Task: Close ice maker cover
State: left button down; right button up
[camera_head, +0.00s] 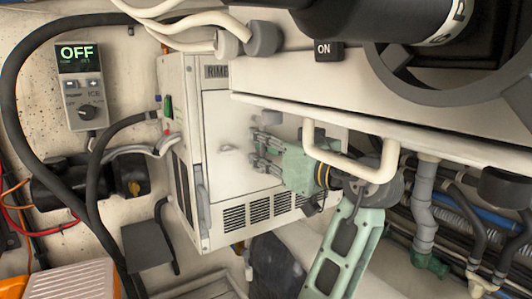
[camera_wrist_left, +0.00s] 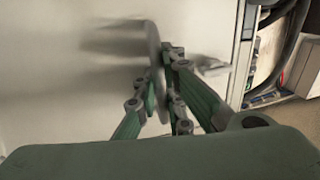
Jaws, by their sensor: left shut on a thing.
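The ice maker (camera_head: 187,205) is a white box with a RIME label and a slotted vent low on its front. Its white cover (camera_head: 222,115) is the front panel and lies close to the box; I cannot tell whether a gap remains. My left gripper (camera_head: 258,151) is at the panel, its green fingers pointing left across it. In the left wrist view the gripper (camera_wrist_left: 161,88) is shut on a thin grey handle (camera_wrist_left: 153,45) standing out from the white panel. The fingers partly hide the handle. My right gripper is not in view.
A white shelf edge with a looped rail (camera_head: 352,172) hangs just above my left wrist. Pipes and hoses (camera_head: 425,205) fill the right side. A control box (camera_head: 82,90) reading OFF is on the left wall, near thick black hoses. An orange case (camera_head: 70,282) is at lower left.

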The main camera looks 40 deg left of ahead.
pick_arm(q)
jog(key=c, duration=2.1)
grip_release()
jog(key=shift+a, duration=0.2)
jog(key=shift+d, duration=0.1)
jog(key=shift+d, duration=0.15)
jog(key=v, duration=0.7)
jog(key=shift+d, duration=0.1)
